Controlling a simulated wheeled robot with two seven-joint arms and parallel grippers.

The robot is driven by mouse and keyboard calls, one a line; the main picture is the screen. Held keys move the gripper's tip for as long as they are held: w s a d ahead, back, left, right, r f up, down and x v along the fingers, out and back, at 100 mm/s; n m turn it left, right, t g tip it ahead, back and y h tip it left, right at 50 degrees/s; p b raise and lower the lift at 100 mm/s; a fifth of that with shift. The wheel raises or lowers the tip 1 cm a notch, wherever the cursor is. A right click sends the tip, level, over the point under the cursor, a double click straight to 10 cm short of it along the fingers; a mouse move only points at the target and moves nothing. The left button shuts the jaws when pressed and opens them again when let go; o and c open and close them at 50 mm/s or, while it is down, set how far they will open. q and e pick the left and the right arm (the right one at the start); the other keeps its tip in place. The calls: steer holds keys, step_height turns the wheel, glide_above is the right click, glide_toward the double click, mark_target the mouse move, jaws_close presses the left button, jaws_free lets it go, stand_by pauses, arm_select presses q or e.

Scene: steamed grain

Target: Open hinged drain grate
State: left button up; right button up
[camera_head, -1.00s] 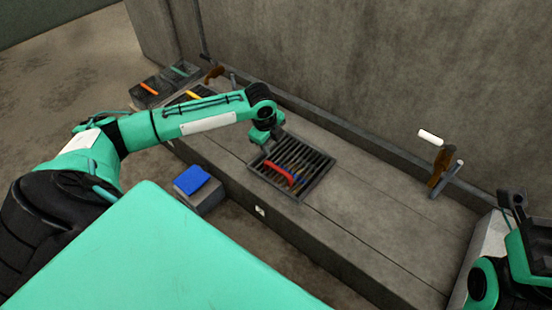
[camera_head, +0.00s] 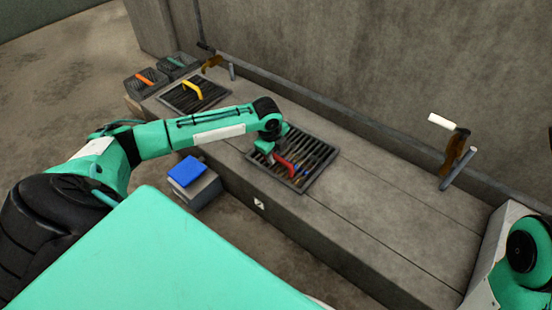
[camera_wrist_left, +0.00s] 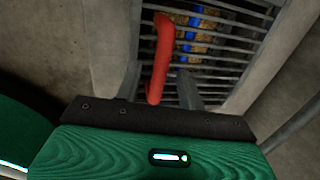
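A dark barred grate (camera_head: 318,160) with a red handle (camera_head: 286,168) lies flat in the top of a long concrete ledge. My left gripper (camera_head: 271,157) is low over the grate's left part, at the handle. In the left wrist view the red handle (camera_wrist_left: 162,50) stands between the two fingers of my left gripper (camera_wrist_left: 160,72), which are apart with a gap visible on each side of it. Blue and brown things show beneath the bars of the grate (camera_wrist_left: 225,45). My right gripper is out of view; only part of my right arm shows at the right edge.
A second grate with a yellow handle (camera_head: 193,90) lies farther left on the ledge. Boxes with orange (camera_head: 145,77) and green handles stand beyond it. A block with a blue top (camera_head: 187,171) stands in front. Brown-and-grey fittings (camera_head: 456,155) stand near the back wall. The ledge right of the grate is clear.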

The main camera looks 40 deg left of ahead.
arm_select(q)
steer(key=shift+w+f, duration=0.15)
steer(key=shift+f, duration=0.5)
steer(key=shift+c, duration=0.4)
jaws_close()
